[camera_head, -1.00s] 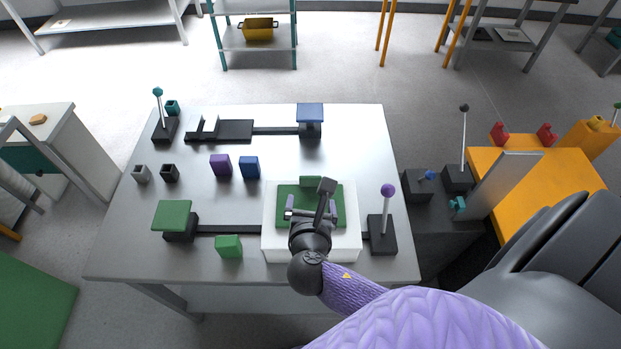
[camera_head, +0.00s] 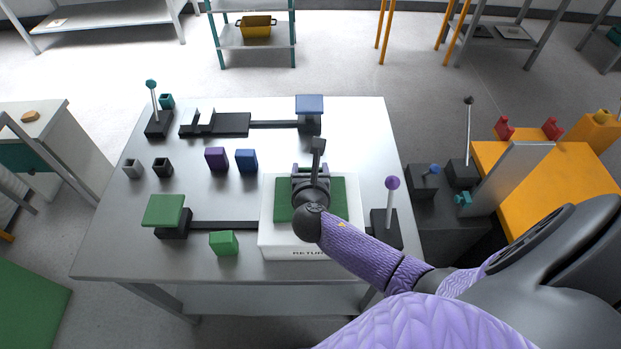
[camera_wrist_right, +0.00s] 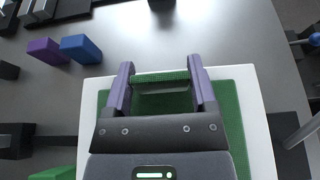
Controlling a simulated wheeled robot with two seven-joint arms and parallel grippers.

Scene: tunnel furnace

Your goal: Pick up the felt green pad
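A small green pad with a felt-like texture (camera_wrist_right: 160,77) shows between the fingers in the right wrist view, with a dark grey part below it. In the head view my gripper hides it. It is at the far side of a white tray (camera_head: 272,238) with a green inner surface (camera_head: 283,198). My right gripper (camera_head: 311,168) is over the tray, its purple fingers spread wide, one on each side of the pad in the wrist view (camera_wrist_right: 162,64). I see no clear gap between pad and fingers; contact is uncertain. My left gripper is out of view.
A purple-knobbed lever (camera_head: 391,205) stands right of the tray. A green block (camera_head: 223,243) and a raised green plate (camera_head: 163,211) are to its left. Purple (camera_head: 216,159) and blue (camera_head: 246,161) blocks lie behind left. The table (camera_head: 120,230) is clear at front left.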

